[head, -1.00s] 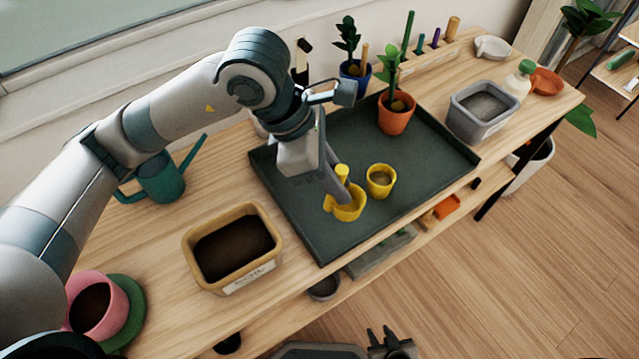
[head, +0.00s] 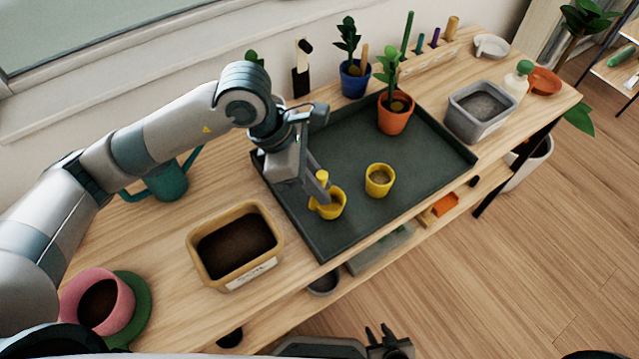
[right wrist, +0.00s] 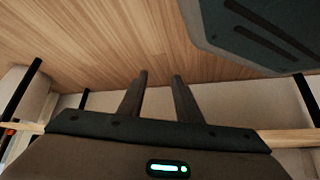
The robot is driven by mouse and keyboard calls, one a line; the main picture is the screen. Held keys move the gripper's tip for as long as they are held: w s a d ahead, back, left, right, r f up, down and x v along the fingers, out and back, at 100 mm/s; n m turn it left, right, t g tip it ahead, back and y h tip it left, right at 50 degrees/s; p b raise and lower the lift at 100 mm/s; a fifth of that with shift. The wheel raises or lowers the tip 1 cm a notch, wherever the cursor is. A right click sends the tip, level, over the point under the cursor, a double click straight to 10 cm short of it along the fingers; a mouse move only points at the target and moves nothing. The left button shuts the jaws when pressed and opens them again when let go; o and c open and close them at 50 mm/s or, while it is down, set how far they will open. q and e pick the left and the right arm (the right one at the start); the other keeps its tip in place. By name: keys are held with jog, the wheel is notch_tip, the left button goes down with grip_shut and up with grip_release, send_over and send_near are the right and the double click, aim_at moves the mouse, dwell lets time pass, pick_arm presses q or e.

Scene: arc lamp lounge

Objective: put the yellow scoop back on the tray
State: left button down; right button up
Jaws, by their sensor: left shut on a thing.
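The yellow scoop (head: 331,207) is over the left front part of the dark green tray (head: 350,239), its handle standing up. I cannot tell whether its bowl touches the tray floor. My left gripper (head: 318,188) is shut on the scoop from above; its fingers hide part of the handle. A yellow pot (head: 380,180) with grainy contents stands on the tray just right of the scoop, apart from it. My right gripper (head: 381,334) is low in front of the bench, open and empty; its two spread fingers also show in the right wrist view (right wrist: 158,82).
An orange pot with a plant (head: 393,116) stands at the tray's back. A tan soil tub (head: 262,262) is left of the tray, a grey tub (head: 478,130) right. A watering can (head: 166,184) and pink pot (head: 112,303) are farther left. The tray's middle is clear.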

pick_arm(q)
jog(key=shift+f, duration=0.5)
pick_arm(e)
jog(key=shift+s+d+f+g, duration=0.15)
jog(key=shift+s+d+f, duration=0.2)
jog(key=shift+s, duration=0.15)
jog(key=shift+s+d+f+g, duration=0.15)
jog(key=shift+s+d+f, duration=0.2)
jog(key=shift+s, duration=0.15)
jog(key=shift+w, duration=0.1)
pick_arm(q)
jog(key=shift+f, duration=0.1)
jog(key=c, duration=1.7)
grip_release()
jog(key=shift+o, duration=0.2)
pick_arm(e)
jog(key=shift+w+a+r, duration=0.4)
jog(key=shift+w+a, duration=0.1)
jog(key=shift+s, duration=0.2)
